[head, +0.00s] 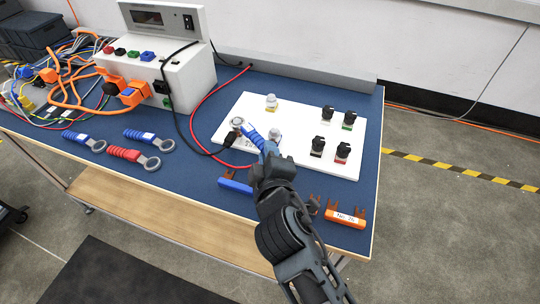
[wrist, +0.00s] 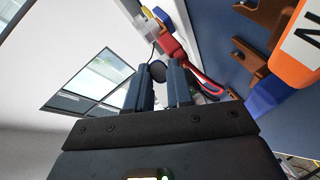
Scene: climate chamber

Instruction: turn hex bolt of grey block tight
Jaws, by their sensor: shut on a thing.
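The grey block cannot be told apart for certain. In the wrist view my gripper (wrist: 158,80) has a dark round part between its fingertips, and the spanner is not clear.
Black knobs (head: 327,113) stand on the board's right half, and a yellow-based fitting (head: 271,102) at its back. An orange labelled piece (head: 345,217) lies at the front edge. Other spanners (head: 125,153) lie left. A red cable (head: 203,100) runs beside the board.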

